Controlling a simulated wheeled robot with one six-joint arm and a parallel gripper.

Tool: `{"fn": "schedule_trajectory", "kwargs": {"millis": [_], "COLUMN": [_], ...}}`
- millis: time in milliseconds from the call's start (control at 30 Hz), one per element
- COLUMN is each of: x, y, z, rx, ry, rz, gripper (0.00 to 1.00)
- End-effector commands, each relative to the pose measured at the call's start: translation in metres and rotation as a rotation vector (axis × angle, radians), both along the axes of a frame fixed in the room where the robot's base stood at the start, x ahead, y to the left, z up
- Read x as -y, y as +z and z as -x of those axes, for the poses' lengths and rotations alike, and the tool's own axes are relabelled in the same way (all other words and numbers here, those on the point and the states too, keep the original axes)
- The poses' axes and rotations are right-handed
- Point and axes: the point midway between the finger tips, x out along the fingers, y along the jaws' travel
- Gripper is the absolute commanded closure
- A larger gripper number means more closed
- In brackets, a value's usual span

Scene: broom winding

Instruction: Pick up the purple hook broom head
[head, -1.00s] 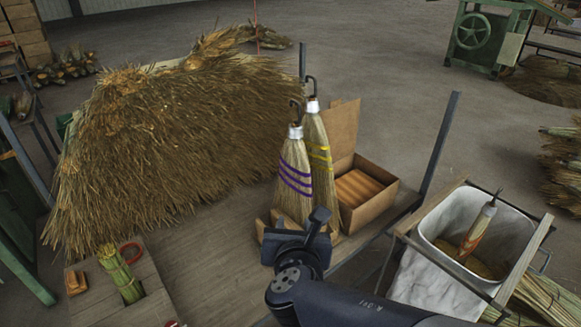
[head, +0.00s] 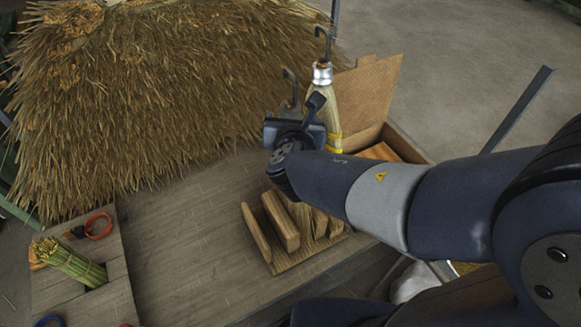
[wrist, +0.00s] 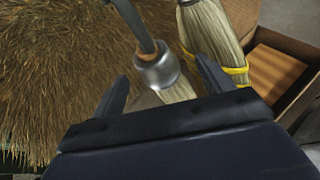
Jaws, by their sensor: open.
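The purple hook broom head (head: 289,78) shows in the head view only as its dark hook, rising behind my gripper; its purple bands are hidden. In the wrist view its silver collar (wrist: 157,71) and dark hook stem lie between the two fingers of my gripper (wrist: 163,72). The fingers are open, with a gap visible on each side of the collar. In the head view my gripper (head: 296,128) covers most of this broom. The yellow-banded broom head (head: 322,76) stands close to its right, and also shows in the wrist view (wrist: 218,40).
An open cardboard box (head: 372,85) stands to the right. A large straw pile (head: 150,100) fills the left. A small table (head: 115,290) holds a green stalk bundle (head: 70,262). The deck left of the rack is clear.

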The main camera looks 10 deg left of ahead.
Motion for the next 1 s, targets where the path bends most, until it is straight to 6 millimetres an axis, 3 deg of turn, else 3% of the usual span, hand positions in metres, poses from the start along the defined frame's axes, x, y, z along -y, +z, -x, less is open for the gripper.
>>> {"fn": "schedule_trajectory", "kwargs": {"millis": [333,667,1000], "x": [-0.009,-0.010,-0.010], "y": [-0.022,-0.023,-0.023], "z": [-0.035,-0.041,-0.041], "rx": [-0.002,0.000,0.000], "ry": [-0.003,0.000,0.000], "rz": [0.001,-0.001,-0.001], "gripper": [0.25,0.25,0.51]}}
